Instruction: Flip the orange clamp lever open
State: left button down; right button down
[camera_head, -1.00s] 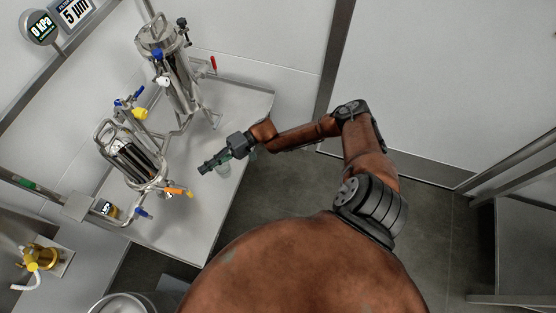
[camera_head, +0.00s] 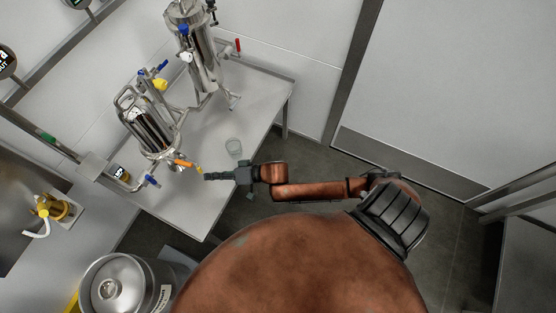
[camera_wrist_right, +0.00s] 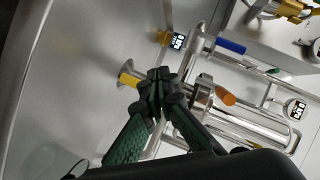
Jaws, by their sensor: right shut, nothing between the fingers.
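The orange clamp lever (camera_head: 185,164) sticks out to the right from the base of the nearer steel tank (camera_head: 151,127). It also shows in the right wrist view (camera_wrist_right: 226,96), just right of the fingers. A small yellow-ended fitting (camera_head: 199,170) lies between the lever and my right gripper (camera_head: 207,176). That gripper is shut and empty, its dark green fingers pointing left at the fitting. In the right wrist view the closed fingertips (camera_wrist_right: 158,76) overlap the steel pipework. Whether they touch anything I cannot tell. My left gripper is not in view.
A taller steel tank (camera_head: 197,52) stands farther back. The table's front right part is clear. A steel keg (camera_head: 125,286) stands below left.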

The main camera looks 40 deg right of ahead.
jog(key=s+d+f+g+h, duration=0.1)
jog(key=s+d+f+h, duration=0.2)
jog(key=s+d, duration=0.5)
jog(key=s+d+f+n+g+h, duration=0.1)
jog(key=s+d+f+g+h, duration=0.1)
jog(key=s+d+h, duration=0.4)
jog(key=s+d+f, duration=0.1)
jog(key=s+d, duration=0.1)
jog(key=d, duration=0.2)
jog(key=shift+d+n+g+h, duration=0.3)
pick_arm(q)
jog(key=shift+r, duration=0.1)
pick_arm(e)
jog(key=shift+f, duration=0.1)
